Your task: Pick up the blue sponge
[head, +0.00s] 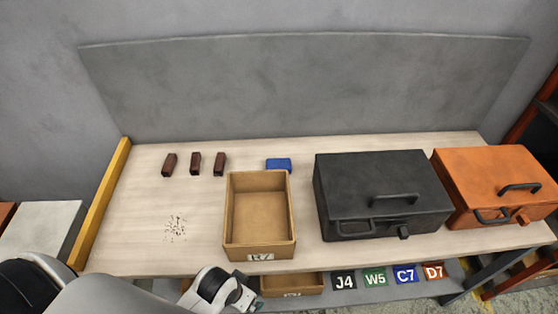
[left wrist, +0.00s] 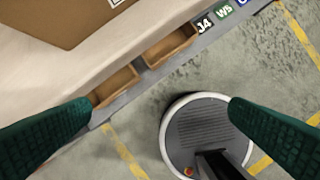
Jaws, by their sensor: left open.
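The blue sponge (head: 279,165) lies on the workbench (head: 145,235) in the head view, just behind the open brown bin (head: 261,238). The bin's back edge hides a little of its front side. It is not in the left wrist view. My left gripper (left wrist: 161,106) shows two green fingers spread wide with nothing between them. It hangs over the floor in front of the bench's front edge, well short of the sponge. In the head view only my left arm and wrist show at the bottom, and the fingers cannot be made out. My right gripper is out of view.
A black toolbox (head: 382,190) stands right of the bin, an orange toolbox (head: 495,185) beyond it. Three dark brown blocks (head: 195,163) stand left of the sponge. Small dark bits (head: 176,229) lie at front left. A yellow strip (head: 102,200) edges the bench's left side; a grey panel (head: 300,90) stands behind.

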